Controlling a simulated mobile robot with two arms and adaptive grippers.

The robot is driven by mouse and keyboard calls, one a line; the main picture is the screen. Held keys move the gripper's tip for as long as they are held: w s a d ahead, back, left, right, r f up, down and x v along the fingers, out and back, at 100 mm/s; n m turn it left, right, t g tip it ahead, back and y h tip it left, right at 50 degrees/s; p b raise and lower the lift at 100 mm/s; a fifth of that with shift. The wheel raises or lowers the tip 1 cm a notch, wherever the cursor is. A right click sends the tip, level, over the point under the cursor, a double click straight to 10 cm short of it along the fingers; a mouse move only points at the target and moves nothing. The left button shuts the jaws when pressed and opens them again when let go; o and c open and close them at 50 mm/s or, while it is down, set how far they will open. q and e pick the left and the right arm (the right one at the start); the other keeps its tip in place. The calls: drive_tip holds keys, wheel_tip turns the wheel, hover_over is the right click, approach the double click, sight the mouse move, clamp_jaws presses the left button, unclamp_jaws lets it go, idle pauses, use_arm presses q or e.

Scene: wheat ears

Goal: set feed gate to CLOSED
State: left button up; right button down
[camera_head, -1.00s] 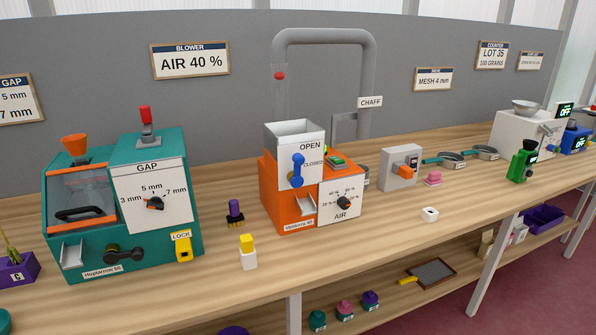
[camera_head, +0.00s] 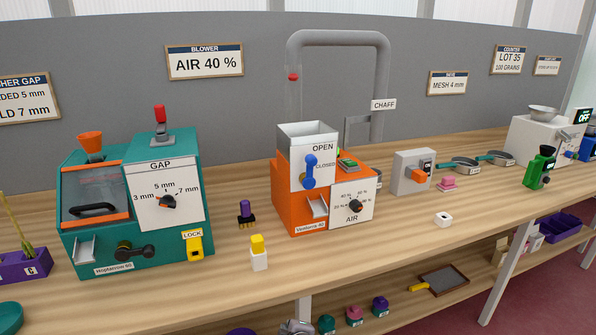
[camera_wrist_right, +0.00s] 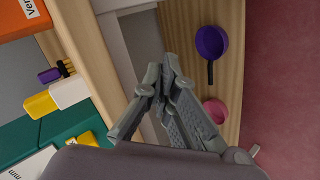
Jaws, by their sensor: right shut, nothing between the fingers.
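The feed gate's blue lever (camera_head: 310,170) is on the white front plate of the orange Ventorra 40 blower (camera_head: 287,205). The lever stands about upright, with OPEN printed above it and CLOSED to its right. My right gripper (camera_head: 297,327) just enters the head view at the bottom edge, well below and in front of the blower. In the right wrist view my right gripper (camera_wrist_right: 158,80) is shut and empty, with the orange blower's corner (camera_wrist_right: 20,18) at the upper left. My left gripper is not in view.
A teal Heptarrow machine (camera_head: 140,235) stands left of the blower. A white-and-yellow block (camera_head: 259,258) and a purple brush (camera_head: 245,213) stand between them. The bench in front of the blower is clear.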

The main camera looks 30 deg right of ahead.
sight(311, 172)
drive_tip(key=w+d+r+n+t+h, duration=0.1)
drive_tip(key=w+d+r+n+t, duration=0.1)
drive_tip(key=r, duration=0.9)
drive_tip(key=w+d+r+n+t+h, duration=0.1)
drive_tip(key=w+r, duration=0.4)
drive_tip(key=r, duration=0.6)
drive_tip(key=w+d+r+n+t+h, duration=0.2)
drive_tip(key=w+d+r+t, duration=0.1)
drive_tip(key=r, duration=0.8)
drive_tip(key=shift+w+n+t+h, duration=0.3)
drive_tip(key=shift+w+t+h, duration=0.05)
drive_tip(key=shift+t+h, duration=0.05)
drive_tip(key=shift+w, duration=0.1)
drive_tip(key=w+d+r+p, duration=0.1)
drive_tip(key=w+d+p, duration=0.3)
drive_tip(key=w+d, duration=0.3)
drive_tip(key=shift+w+d, duration=0.4)
drive_tip(key=shift+d, duration=0.2)
drive_tip(key=shift+w+a, duration=0.1)
drive_tip(key=shift+r, duration=0.1)
